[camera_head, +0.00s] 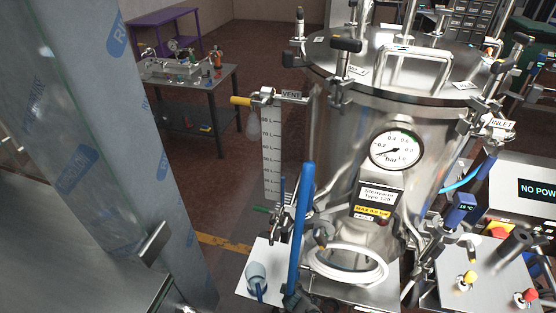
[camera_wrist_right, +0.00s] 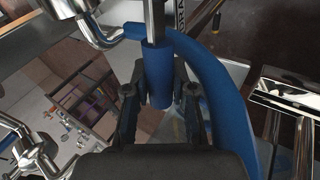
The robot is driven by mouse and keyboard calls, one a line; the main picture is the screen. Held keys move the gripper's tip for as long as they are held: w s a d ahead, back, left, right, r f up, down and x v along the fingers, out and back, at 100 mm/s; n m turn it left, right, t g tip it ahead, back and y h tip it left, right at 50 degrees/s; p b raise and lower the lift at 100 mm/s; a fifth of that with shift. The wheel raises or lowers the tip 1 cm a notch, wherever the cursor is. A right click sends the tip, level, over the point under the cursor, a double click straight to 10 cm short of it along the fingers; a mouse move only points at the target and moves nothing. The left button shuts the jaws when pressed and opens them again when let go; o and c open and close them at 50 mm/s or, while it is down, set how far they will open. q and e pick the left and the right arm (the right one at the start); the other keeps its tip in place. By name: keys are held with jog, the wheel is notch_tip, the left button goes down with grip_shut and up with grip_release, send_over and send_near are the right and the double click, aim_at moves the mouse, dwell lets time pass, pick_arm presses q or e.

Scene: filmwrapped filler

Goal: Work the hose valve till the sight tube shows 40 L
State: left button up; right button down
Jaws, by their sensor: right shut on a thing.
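The sight tube with its numbered scale (camera_head: 271,155) stands upright at the tank's left side; I cannot make out the liquid level. A yellow handle (camera_head: 240,101) is at its top by the VENT label, and a green handle (camera_head: 262,209) at its foot. A blue hose (camera_head: 300,210) rises in front of the tank; a blue hose also curves behind the fingers in the wrist view (camera_wrist_right: 215,85). My right gripper (camera_wrist_right: 160,92) is shut on a blue-sleeved lever (camera_wrist_right: 155,65) with a metal shank. In the head view I cannot clearly make it out. My left gripper is not in view.
The steel tank (camera_head: 345,120) carries a pressure gauge (camera_head: 394,150). A small container (camera_head: 256,275) stands below the sight tube. A wrapped column (camera_head: 110,130) fills the left. A bench (camera_head: 190,76) with fittings stands behind; a control box (camera_head: 530,190) is at right.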

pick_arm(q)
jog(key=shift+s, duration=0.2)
pick_arm(e)
jog(key=shift+w+a+r, duration=0.1)
dwell(0.4)
